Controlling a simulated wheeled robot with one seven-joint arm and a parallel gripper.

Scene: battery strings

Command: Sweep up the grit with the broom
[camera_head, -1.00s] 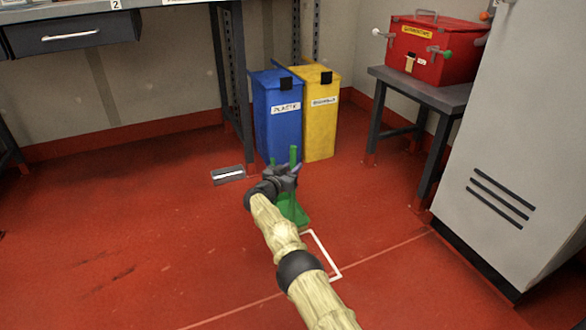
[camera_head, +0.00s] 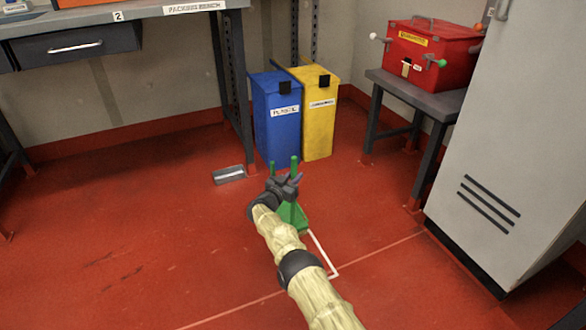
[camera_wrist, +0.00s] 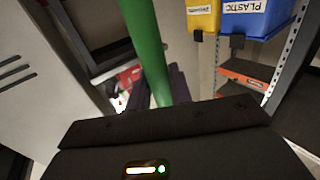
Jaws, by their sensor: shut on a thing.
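My gripper (camera_head: 287,184) is shut on a green handle, which I take to be the broom. The handle (camera_wrist: 146,50) runs between my fingers in the wrist view. Below my gripper in the head view, a wide green foot (camera_head: 292,217) shows close to the floor; whether it touches the floor I cannot tell. A second green upright stub (camera_head: 272,168) shows just left of the handle. My arm hides part of the green foot. I cannot make out grit for certain; faint dark marks (camera_head: 122,268) lie on the red floor at left.
A grey low object with a pale strip (camera_head: 228,175) lies on the floor. Blue (camera_head: 276,140) and yellow (camera_head: 320,135) bins stand by the wall. A bench, a side table with a red box (camera_head: 425,52) and a grey cabinet (camera_head: 500,150) border open floor. A white floor outline (camera_head: 322,252) is partly hidden.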

